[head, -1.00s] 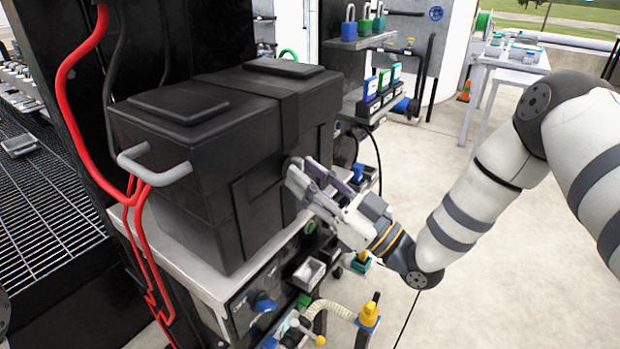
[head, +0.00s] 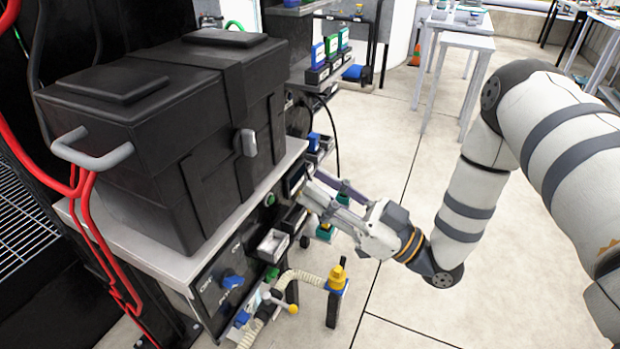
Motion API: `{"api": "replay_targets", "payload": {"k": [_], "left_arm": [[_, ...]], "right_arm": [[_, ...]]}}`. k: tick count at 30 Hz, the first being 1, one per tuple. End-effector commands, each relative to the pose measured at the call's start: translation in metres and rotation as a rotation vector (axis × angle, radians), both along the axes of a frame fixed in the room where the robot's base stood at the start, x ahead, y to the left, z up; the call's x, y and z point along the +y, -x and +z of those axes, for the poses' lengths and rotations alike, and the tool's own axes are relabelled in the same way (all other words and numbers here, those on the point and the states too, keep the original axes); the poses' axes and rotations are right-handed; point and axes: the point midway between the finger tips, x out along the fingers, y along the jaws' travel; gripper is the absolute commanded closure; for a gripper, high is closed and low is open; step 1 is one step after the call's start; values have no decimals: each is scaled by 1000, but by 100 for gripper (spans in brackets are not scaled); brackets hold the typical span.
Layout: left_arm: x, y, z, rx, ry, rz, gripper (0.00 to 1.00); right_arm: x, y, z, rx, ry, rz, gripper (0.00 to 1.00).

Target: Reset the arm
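My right arm comes in from the right, and my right gripper (head: 318,193) is at the middle of the head view. Its fingers look spread apart, with nothing seen between them. It is in front of the right edge of the bench, beside and apart from the black tote (head: 170,130). The tote stands closed on the bench, with a grey latch (head: 247,143) on its front and a grey handle (head: 92,152) on its left end. My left gripper is out of view.
The light bench top (head: 165,258) has a panel with a blue knob (head: 231,279) below. A yellow-topped fitting (head: 336,278) and ribbed hose (head: 302,276) are low in front. Red hoses (head: 85,225) hang at left. A white table (head: 459,27) is behind; the floor at right is clear.

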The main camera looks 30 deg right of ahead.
Motion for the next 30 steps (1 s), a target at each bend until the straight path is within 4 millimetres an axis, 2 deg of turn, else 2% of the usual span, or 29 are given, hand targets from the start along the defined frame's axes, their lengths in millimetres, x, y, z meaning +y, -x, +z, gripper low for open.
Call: {"api": "replay_targets", "payload": {"k": [10, 11, 13, 14, 15, 17, 18, 20, 21, 23, 24, 27, 30], "left_arm": [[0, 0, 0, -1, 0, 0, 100], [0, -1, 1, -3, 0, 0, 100], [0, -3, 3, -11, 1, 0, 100], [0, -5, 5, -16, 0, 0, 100], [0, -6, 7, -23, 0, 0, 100], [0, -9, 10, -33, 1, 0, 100], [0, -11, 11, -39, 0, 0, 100], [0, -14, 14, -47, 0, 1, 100], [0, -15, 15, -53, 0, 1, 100], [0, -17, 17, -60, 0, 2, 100], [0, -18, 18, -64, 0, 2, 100], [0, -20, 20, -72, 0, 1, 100], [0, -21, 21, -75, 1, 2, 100]], "right_arm": [[3, -1, -5, 25, 8, -2, 68], [7, -2, -12, 62, 20, -5, 68], [21, -3, -46, 226, 72, -23, 68], [28, -1, -68, 330, 106, -35, 68], [37, 8, -102, 493, 157, -53, 68], [45, 35, -156, 754, 237, -84, 68], [46, 60, -187, 922, 289, -105, 68], [43, 106, -226, 1166, 366, -141, 68], [39, 141, -245, 1322, 414, -169, 68], [30, 194, -264, 1536, 482, -215, 68], [23, 228, -270, 1662, 525, -247, 68], [8, 296, -270, 1910, 606, -327, 68], [-3, 337, -263, 2056, 653, -387, 68]]}}
